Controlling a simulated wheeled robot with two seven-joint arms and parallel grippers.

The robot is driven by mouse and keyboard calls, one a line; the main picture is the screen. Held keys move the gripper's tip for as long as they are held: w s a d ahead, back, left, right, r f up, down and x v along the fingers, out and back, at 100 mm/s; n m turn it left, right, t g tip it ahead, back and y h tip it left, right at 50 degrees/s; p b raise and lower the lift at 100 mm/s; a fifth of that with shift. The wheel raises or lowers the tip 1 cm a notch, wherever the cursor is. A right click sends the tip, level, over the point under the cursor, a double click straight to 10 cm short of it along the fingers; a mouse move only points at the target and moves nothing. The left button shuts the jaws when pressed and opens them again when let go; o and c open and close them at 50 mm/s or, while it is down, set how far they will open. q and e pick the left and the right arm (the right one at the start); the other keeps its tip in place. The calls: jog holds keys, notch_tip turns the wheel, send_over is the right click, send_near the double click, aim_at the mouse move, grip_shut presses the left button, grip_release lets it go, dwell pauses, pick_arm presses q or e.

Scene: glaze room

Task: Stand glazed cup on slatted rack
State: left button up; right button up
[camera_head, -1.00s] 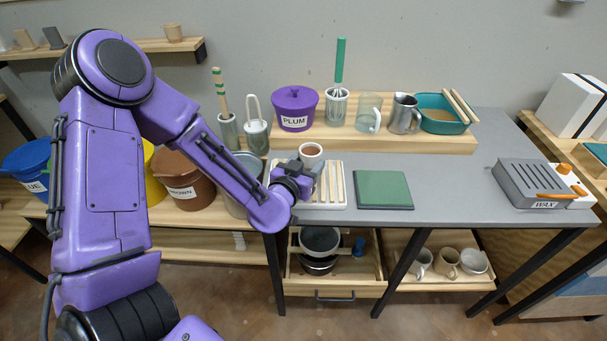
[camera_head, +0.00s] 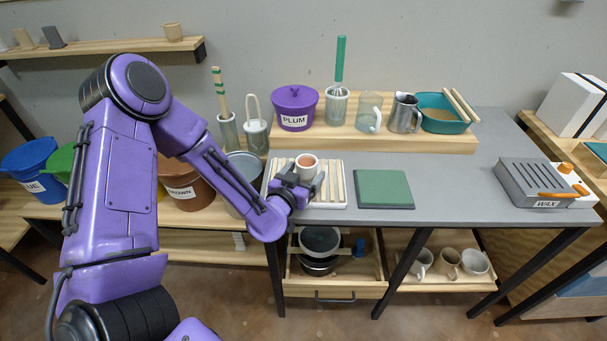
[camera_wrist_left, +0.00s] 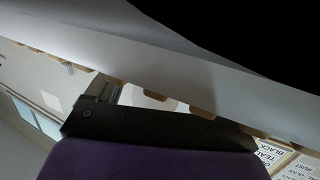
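The glazed cup (camera_head: 306,163) is small and pale with a reddish-brown inside. In the head view it stands upright at the left part of the slatted rack (camera_head: 337,185), a white frame with pale wooden slats. Its base is partly hidden by my left gripper (camera_head: 304,180). The gripper's dark fingers lie spread on either side of the cup, and the right finger looks apart from its wall. My right gripper is not in view.
A green board (camera_head: 384,188) lies right of the rack. Behind is a wooden riser (camera_head: 390,142) with a plum pot (camera_head: 295,108), jugs and a teal basin (camera_head: 441,114). A brown bucket (camera_head: 187,186) stands left.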

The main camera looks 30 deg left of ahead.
aim_at(303, 176)
pick_arm(q)
jog(key=shift+r+p, duration=0.35)
jog(key=v, duration=0.1)
jog(key=b+v, duration=0.1)
jog(key=v, duration=0.2)
jog(key=shift+s+d+f, duration=0.1)
jog(key=shift+s+f, duration=0.1)
jog(key=shift+s, duration=0.1)
jog(key=shift+r+p+v, duration=0.2)
jog(key=shift+p+v, duration=0.1)
jog(key=shift+v, duration=0.75)
jog(key=p+v, duration=0.4)
jog(key=p, duration=0.1)
jog(key=shift+r, duration=0.15)
jog(key=shift+s+p, duration=0.5)
jog(key=shift+s, duration=0.2)
